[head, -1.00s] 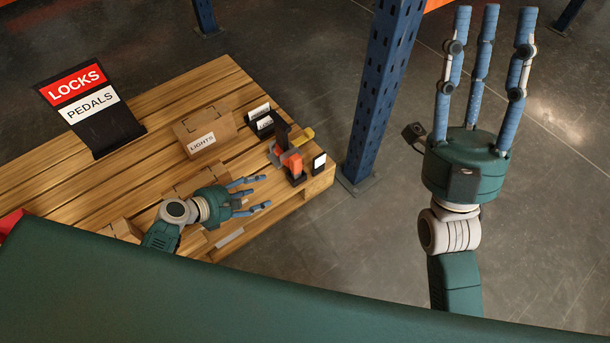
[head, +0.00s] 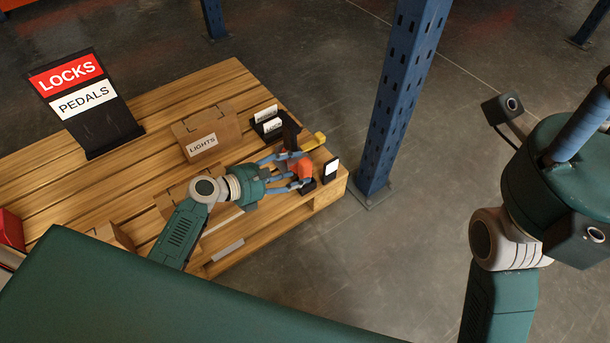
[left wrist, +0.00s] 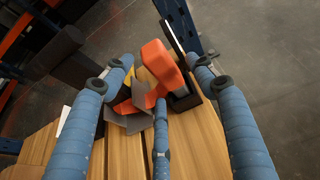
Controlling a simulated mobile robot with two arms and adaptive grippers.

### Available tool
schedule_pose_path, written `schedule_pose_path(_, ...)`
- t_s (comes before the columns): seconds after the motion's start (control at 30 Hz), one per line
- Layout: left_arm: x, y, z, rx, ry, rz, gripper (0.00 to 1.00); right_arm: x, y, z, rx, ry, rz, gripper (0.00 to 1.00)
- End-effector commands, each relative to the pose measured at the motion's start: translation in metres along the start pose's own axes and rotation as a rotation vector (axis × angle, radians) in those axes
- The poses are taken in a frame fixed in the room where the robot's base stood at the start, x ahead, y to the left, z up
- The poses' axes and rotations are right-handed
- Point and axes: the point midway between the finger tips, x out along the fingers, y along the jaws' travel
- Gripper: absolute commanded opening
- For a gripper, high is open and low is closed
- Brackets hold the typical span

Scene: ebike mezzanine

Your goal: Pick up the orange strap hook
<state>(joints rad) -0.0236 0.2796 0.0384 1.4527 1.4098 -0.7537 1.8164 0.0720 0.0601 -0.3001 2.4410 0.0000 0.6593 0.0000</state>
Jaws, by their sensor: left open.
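The orange strap hook (head: 297,168) is at the right end of the wooden pallet, beside a dark upright piece. In the left wrist view the orange hook (left wrist: 160,68) stands between my blue fingers, with grey metal plates at its lower left. My left gripper (head: 285,172) is open, its fingers spread around the orange piece; I cannot tell whether any finger touches it. The fingers partly hide the hook in the head view. My right gripper (head: 590,120) is raised at the right edge, and its fingers are mostly cut off by the frame.
The pallet (head: 180,95) also bears a LIGHTS box (head: 205,133), small black-and-white label holders (head: 267,122), a yellow piece (head: 313,141) and a LOCKS/PEDALS sign (head: 85,100). A blue rack post (head: 400,95) stands just right of the pallet.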

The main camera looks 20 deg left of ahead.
Motion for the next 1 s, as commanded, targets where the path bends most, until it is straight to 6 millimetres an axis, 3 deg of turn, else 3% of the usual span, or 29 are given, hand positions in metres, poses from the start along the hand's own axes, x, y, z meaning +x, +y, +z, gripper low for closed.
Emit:
schedule_pose_path(0.23, 0.034, 0.001, -0.001, 0.000, -0.003, 0.001, 0.57, 0.007, -0.005, -0.011, -0.009, 0.067, -0.025, 0.40)
schedule_pose_path(0.57, 0.039, 0.000, 0.001, 0.000, 0.000, 0.001, 0.57, 0.012, -0.006, -0.012, -0.010, 0.077, -0.030, 0.40)
schedule_pose_path(0.87, 0.039, 0.000, 0.001, 0.000, 0.000, 0.001, 0.00, 0.012, -0.006, -0.012, -0.010, 0.077, -0.030, 0.40)
schedule_pose_path(1.0, 0.039, 0.001, 0.002, 0.000, -0.002, 0.002, 0.00, 0.012, -0.006, -0.013, -0.010, 0.077, -0.030, 0.40)
